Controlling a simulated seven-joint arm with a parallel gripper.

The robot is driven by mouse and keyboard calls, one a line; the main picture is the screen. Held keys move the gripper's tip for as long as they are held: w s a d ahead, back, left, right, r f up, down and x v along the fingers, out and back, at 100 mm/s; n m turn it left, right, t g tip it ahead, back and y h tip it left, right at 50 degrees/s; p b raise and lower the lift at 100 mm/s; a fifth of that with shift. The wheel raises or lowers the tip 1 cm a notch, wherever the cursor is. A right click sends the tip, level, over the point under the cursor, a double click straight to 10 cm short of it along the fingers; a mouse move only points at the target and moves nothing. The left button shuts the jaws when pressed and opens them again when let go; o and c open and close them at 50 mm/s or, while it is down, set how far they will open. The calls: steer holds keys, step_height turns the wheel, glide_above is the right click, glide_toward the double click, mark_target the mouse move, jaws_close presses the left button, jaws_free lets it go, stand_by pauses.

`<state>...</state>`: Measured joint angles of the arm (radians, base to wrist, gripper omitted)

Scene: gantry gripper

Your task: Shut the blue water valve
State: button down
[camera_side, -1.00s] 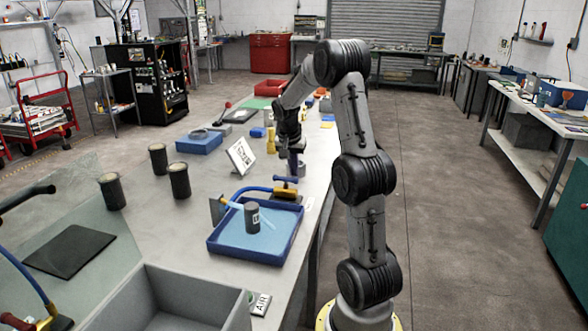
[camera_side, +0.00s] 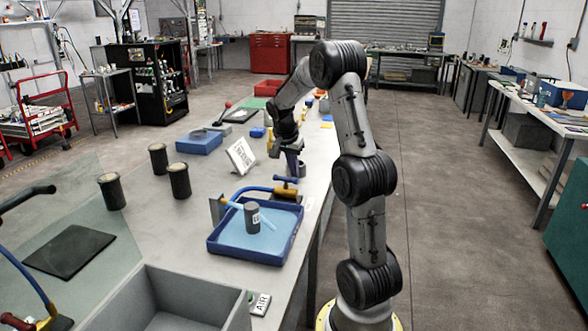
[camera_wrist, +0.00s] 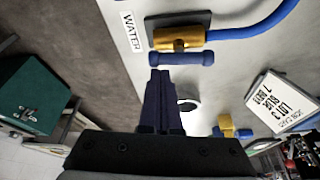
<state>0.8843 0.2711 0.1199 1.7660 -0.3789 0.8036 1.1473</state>
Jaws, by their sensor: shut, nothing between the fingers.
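The water valve has a brass body (camera_wrist: 180,40) and a blue bar handle (camera_wrist: 182,58), beside a WATER label (camera_wrist: 133,32) in the wrist view. The handle lies roughly in line with the blue hose (camera_wrist: 265,25) where it leaves the body. In the side view the blue handle (camera_side: 286,179) stands behind the blue tray (camera_side: 256,252), and a pale water stream (camera_side: 267,221) runs over the tray by a dark cylinder (camera_side: 252,213). My gripper (camera_wrist: 160,72) is shut and empty, its fingertips close to the handle; contact cannot be told.
A white sign (camera_side: 241,157) stands left of my gripper; it also shows in the wrist view (camera_wrist: 283,103). Several dark canisters (camera_side: 158,158) stand on the table's left. A grey bin (camera_side: 192,290) is at the front. A second brass fitting (camera_wrist: 232,131) lies farther along the table.

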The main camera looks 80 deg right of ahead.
steer(key=m, duration=0.2)
steer(key=a+m+g, duration=0.1)
steer(key=shift+m, duration=0.4)
steer(key=m, duration=0.2)
steer(key=m+g+y, duration=0.1)
steer(key=shift+w+a+m, duration=0.15)
steer(key=shift+a+m, duration=0.2)
steer(key=shift+m, duration=0.05)
steer(key=m, duration=0.1)
steer(key=m+y, duration=0.1)
steer(key=shift+w+a+m+g, duration=0.15)
steer(key=shift+a+m+g, duration=0.15)
steer(key=shift+g, duration=0.1)
steer(key=m, duration=0.1)
steer(key=m+y, duration=0.1)
steer(key=m, duration=0.1)
steer(key=shift+w+a+m, duration=0.25)
steer(key=shift+w+m, duration=0.05)
steer(key=shift+m, duration=0.1)
steer(key=shift+w, duration=0.1)
steer(key=shift+a, duration=0.1)
steer(key=shift+w+d, duration=0.15)
steer(key=shift+d, duration=0.05)
